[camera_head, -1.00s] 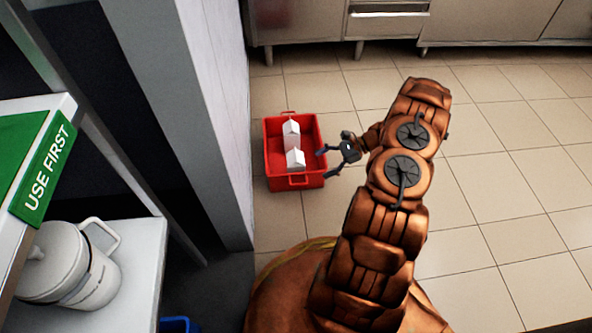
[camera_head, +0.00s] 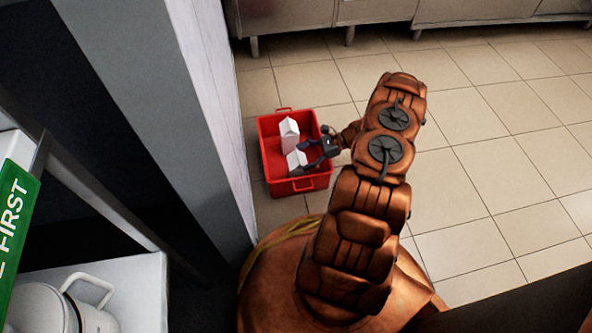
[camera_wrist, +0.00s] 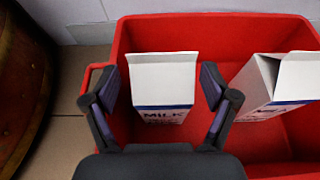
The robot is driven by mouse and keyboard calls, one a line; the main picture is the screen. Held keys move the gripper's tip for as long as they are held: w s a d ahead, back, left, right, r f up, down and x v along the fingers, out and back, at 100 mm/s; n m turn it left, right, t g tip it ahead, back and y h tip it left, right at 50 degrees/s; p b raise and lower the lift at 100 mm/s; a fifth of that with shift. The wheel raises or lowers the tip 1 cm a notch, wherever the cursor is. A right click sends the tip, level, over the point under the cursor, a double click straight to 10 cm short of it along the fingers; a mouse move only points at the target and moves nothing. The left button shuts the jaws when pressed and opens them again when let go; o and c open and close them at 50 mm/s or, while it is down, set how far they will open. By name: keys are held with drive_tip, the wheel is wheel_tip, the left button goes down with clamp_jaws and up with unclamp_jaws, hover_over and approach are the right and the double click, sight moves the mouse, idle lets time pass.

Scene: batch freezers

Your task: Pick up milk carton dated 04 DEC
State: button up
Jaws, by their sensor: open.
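Two white milk cartons stand in a red crate (camera_head: 273,185) on the floor. In the wrist view the near carton (camera_wrist: 163,85) is between the two open fingers of my gripper (camera_wrist: 163,88), with room on both sides. Its label reads "MILK" with a second line partly hidden by my gripper. The other carton (camera_wrist: 280,85) is to the right, outside the fingers, its lettering unclear. In the head view my gripper (camera_head: 310,154) is over the crate's right side at the near carton (camera_head: 296,160); the far carton (camera_head: 289,136) is behind it. I cannot read either date.
A grey wall or panel edge (camera_head: 170,110) rises just left of the crate. A shelf with a green sign (camera_head: 14,222) and a white lidded pot (camera_head: 75,305) is at the lower left. Tiled floor (camera_head: 480,170) is clear to the right.

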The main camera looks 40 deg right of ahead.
sight(291, 161)
drive_tip(key=b+x, duration=0.2)
drive_tip(key=x, duration=0.1)
drive_tip(key=shift+w+a+f, duration=0.15)
drive_tip(key=shift+w, duration=0.05)
drive_tip(key=shift+w+a+f+b, duration=0.1)
drive_tip(key=shift+w+a+b, duration=0.25)
drive_tip(key=shift+a, duration=0.25)
drive_tip(key=c, duration=1.5)
drive_tip(key=shift+c, duration=0.4)
